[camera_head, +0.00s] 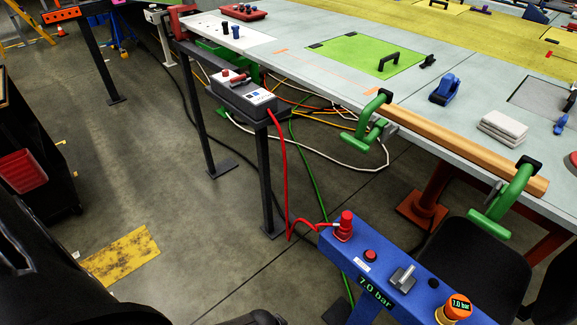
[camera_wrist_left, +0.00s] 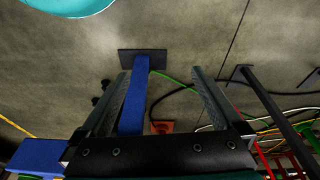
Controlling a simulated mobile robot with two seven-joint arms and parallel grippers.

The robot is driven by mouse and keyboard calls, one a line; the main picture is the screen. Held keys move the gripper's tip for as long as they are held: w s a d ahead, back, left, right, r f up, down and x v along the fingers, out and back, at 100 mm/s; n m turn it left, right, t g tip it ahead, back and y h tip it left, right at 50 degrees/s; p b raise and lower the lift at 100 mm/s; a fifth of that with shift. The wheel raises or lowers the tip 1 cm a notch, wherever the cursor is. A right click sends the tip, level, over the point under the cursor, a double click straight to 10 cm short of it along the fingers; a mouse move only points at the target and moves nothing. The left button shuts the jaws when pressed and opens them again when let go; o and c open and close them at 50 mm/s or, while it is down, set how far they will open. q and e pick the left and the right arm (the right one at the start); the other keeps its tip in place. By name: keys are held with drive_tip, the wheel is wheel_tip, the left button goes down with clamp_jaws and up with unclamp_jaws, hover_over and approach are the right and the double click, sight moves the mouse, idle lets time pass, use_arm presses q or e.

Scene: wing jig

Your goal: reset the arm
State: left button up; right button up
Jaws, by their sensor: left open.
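My left gripper (camera_wrist_left: 158,73) shows in the left wrist view with its two dark fingers spread wide apart. Nothing is held between them. A blue post with a dark floor plate (camera_wrist_left: 142,56) shows beyond and between the fingers; the fingers look apart from it. In the head view, dark shapes fill the lower left, probably part of my left arm; no gripper can be made out there. My right gripper does not show in either view.
A blue stand (camera_head: 382,266) marked 7.0 bar, with a red plug, lever and orange knob, is near the front. Behind it runs a long workbench (camera_head: 455,150) with green clamps (camera_head: 505,195) on a wooden bar. Cables and hoses hang below.

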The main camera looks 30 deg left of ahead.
use_arm(q)
drive_tip(key=s+f+g+b, duration=0.1)
drive_tip(key=s+f, duration=0.3)
drive_tip(key=s, duration=0.5)
drive_tip(key=s+a+f+b, duration=0.1)
drive_tip(key=s+f+b, duration=0.2)
drive_tip(key=s, duration=0.7)
wheel_tip(320, 180, down, 2)
drive_tip(key=shift+s+a+f+m+g+y, duration=0.1)
drive_tip(key=shift+s+a+m+g+y, duration=0.2)
drive_tip(key=shift+g+y, duration=0.1)
